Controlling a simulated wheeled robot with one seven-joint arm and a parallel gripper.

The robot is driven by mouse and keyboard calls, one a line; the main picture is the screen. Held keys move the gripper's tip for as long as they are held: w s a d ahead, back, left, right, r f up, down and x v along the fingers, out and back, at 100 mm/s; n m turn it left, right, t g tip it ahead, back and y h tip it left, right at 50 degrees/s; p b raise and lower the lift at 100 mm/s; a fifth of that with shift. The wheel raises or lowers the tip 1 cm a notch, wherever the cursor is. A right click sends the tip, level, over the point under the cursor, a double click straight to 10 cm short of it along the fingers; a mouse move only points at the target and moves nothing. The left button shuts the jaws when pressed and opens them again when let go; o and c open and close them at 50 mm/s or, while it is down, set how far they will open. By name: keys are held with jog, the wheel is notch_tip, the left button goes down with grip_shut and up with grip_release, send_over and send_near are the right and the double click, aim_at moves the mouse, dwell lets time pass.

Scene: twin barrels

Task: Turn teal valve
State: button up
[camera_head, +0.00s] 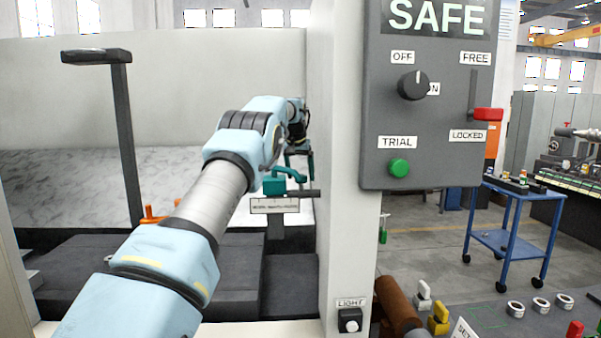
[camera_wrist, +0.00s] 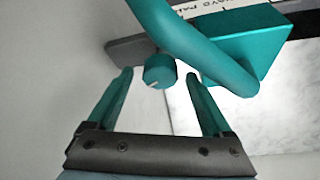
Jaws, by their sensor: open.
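The teal valve assembly shows in the head view as a small teal block (camera_head: 274,186) with a curved teal pipe (camera_head: 292,172), above a labelled plate. In the wrist view the block (camera_wrist: 240,50) and the thick curved pipe (camera_wrist: 185,38) fill the upper right. A short round teal knob (camera_wrist: 159,71) with a pale mark on its end sits below the pipe, by a dark grey bar (camera_wrist: 128,48). My gripper (camera_wrist: 160,76) is open, its two teal fingers apart, one on each side of the knob in the picture. I cannot tell whether they touch it or how deep they reach.
In the head view a pale upright post (camera_head: 342,160) stands just right of my arm, carrying a grey control panel (camera_head: 430,110). A dark upright stand (camera_head: 126,140) is at left. Behind my gripper is a pale wall. A blue cart (camera_head: 510,215) stands farther right.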

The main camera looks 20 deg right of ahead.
jog(key=shift+c, duration=0.2)
grip_shut()
dwell(0.6)
jog(key=shift+d+n, duration=0.1)
jog(key=shift+n, duration=0.3)
jog(key=shift+n+t+y, duration=0.4)
jog(key=shift+n+y, duration=0.6)
jog(key=shift+n, duration=1.4)
jog(key=shift+o, duration=0.2)
grip_release()
